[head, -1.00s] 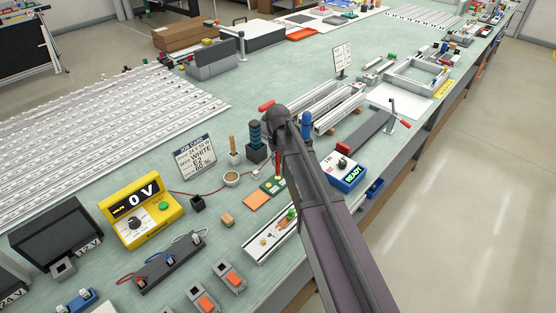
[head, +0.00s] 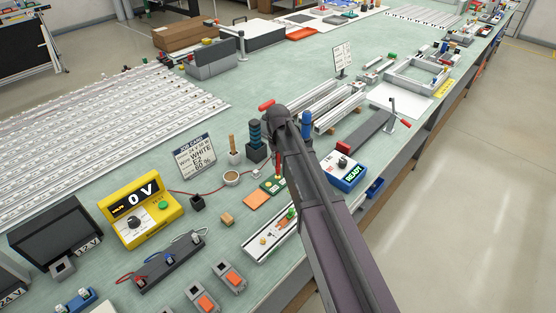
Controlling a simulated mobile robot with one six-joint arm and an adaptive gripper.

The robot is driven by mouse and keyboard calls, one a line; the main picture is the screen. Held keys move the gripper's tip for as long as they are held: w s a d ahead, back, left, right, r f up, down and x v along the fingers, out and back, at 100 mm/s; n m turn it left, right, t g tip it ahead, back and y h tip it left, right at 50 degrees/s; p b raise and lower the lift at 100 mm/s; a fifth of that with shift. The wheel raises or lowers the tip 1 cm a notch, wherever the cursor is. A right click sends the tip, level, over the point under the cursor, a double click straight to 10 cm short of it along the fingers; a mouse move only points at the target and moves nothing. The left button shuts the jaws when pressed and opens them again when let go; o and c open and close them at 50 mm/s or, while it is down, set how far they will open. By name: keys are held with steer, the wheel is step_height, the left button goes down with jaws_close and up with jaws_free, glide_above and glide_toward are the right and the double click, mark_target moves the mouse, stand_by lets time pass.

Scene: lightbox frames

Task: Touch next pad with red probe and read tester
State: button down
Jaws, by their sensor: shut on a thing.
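The yellow tester (head: 160,228) stands at the left with its display reading 0 V. A small green circuit board (head: 270,187) with pale pads lies near the middle of the bench. My gripper (head: 277,158) is above the board's far right side, mostly hidden behind my own arm. It is shut on the red probe (head: 279,168), which points down toward the board. The probe's tip is too small to tell whether it touches a pad. A thin red lead runs from near the tester toward the probe.
An orange square (head: 257,201) and a small wooden block (head: 227,219) lie left of the board. A blue box reading READY (head: 348,178) stands right of my arm.

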steer(key=shift+s+f+b, duration=0.1)
steer(key=shift+f+b, duration=0.3)
steer(key=shift+f, duration=0.05)
stand_by(1.9)
steer(key=shift+r, duration=0.15)
steer(key=shift+r+p, duration=2.9)
steer(key=shift+p, duration=0.15)
